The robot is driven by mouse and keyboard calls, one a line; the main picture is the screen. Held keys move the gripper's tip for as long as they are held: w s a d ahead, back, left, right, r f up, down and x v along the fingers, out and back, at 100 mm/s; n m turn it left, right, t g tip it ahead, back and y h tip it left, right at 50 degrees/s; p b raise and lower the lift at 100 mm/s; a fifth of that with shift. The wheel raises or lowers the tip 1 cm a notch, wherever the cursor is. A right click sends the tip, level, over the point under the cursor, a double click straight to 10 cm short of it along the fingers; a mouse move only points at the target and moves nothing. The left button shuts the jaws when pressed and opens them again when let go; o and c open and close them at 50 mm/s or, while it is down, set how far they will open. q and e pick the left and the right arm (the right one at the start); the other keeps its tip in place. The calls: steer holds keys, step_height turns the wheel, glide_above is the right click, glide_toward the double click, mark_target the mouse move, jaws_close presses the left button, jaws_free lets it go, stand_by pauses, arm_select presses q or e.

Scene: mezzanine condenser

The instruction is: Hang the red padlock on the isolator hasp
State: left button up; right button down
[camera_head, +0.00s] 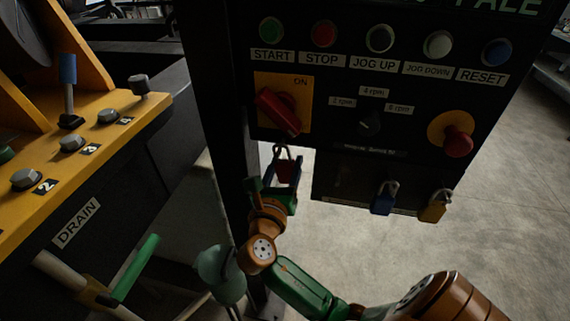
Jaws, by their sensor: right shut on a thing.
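The red padlock (284,171) hangs upright just below the isolator, with its shackle upward. My right gripper (283,183) is shut on its body from below, and its fingers hide part of it. The isolator has a red handle (279,110) turned diagonally on a yellow plate (298,83) marked ON. The shackle top is at the panel's lower edge, under the yellow plate. The hasp is too dark and small to make out, so I cannot tell whether the shackle is through it. My left gripper is not in view.
A blue padlock (383,199) and a yellow padlock (434,207) hang on the lower panel (335,186) at right. A red stop knob (457,141) sticks out above them. A yellow console (95,135) and a green lever (135,268) stand at left.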

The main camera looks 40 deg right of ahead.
steer(key=shift+c, duration=0.8)
jaws_free()
